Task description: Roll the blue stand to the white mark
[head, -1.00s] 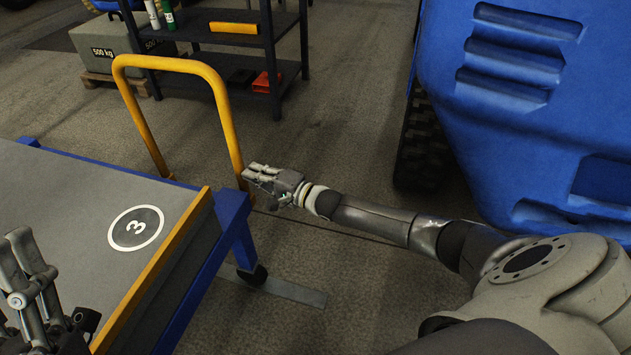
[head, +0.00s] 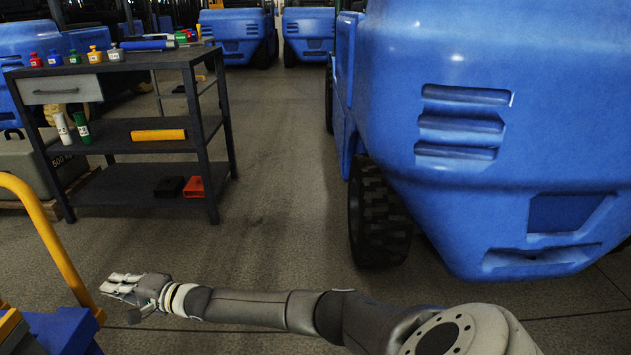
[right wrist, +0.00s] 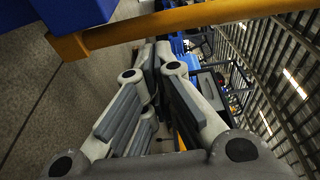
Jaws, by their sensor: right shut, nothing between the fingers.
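The blue stand (head: 62,330) is at the bottom left of the head view, mostly cut off by the frame edge. Its yellow handle (head: 52,243) rises on its far side. My right gripper (head: 112,285) is shut and empty, just right of the handle's right post; I cannot tell if it touches. In the right wrist view my shut fingers (right wrist: 155,65) lie below the yellow bar (right wrist: 150,27), with a blue part (right wrist: 80,12) at the top left. The white mark is not in view now. My left gripper is not in view.
A dark shelf cart (head: 130,137) with small coloured weights stands beyond the stand. A large blue vehicle (head: 470,130) with a black tyre (head: 375,215) fills the right. The floor between (head: 285,200) is clear. A grey weight block (head: 25,160) is at the left.

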